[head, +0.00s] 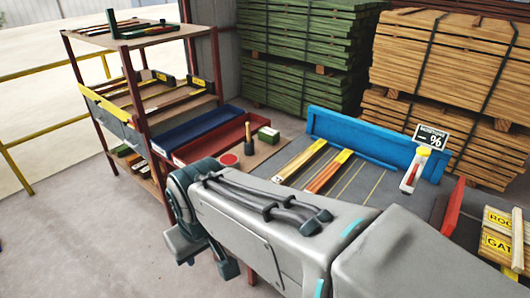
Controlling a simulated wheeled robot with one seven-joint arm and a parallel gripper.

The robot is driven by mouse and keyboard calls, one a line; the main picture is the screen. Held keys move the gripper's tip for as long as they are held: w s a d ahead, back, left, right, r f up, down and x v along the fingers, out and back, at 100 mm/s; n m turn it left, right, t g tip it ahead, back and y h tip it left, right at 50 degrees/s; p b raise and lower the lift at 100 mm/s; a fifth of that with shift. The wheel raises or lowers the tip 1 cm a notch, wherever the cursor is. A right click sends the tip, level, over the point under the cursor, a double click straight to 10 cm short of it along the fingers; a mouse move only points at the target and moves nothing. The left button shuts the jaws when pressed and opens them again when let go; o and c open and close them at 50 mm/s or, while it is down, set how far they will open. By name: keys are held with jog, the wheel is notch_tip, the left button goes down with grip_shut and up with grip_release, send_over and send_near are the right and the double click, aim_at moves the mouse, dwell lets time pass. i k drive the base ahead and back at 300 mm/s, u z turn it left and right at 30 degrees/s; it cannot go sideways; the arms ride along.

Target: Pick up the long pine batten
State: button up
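Several long pieces lie side by side on the grey bench (392,186). One is a pale batten with a yellow end (298,161), which may be the long pine batten; I cannot be sure which piece it is. Next to it lies an orange-toned piece with a yellow end (327,173), and thinner strips lie further right. My gripper (205,258) hangs at the arm's left end, left of the bench and apart from the battens. Its fingers are too unclear to tell open from shut.
A red tray (222,142), blue tray (205,127) and mallet (248,138) sit left. A rack (140,100) stands far left. Timber stacks (440,65) block the back. Left floor is clear.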

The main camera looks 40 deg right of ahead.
aim_at(285, 174)
jog(key=z, duration=0.45)
jog(key=i, duration=0.8)
jog(key=z, duration=1.2)
jog(key=i, duration=0.3)
jog(key=z, duration=0.25)
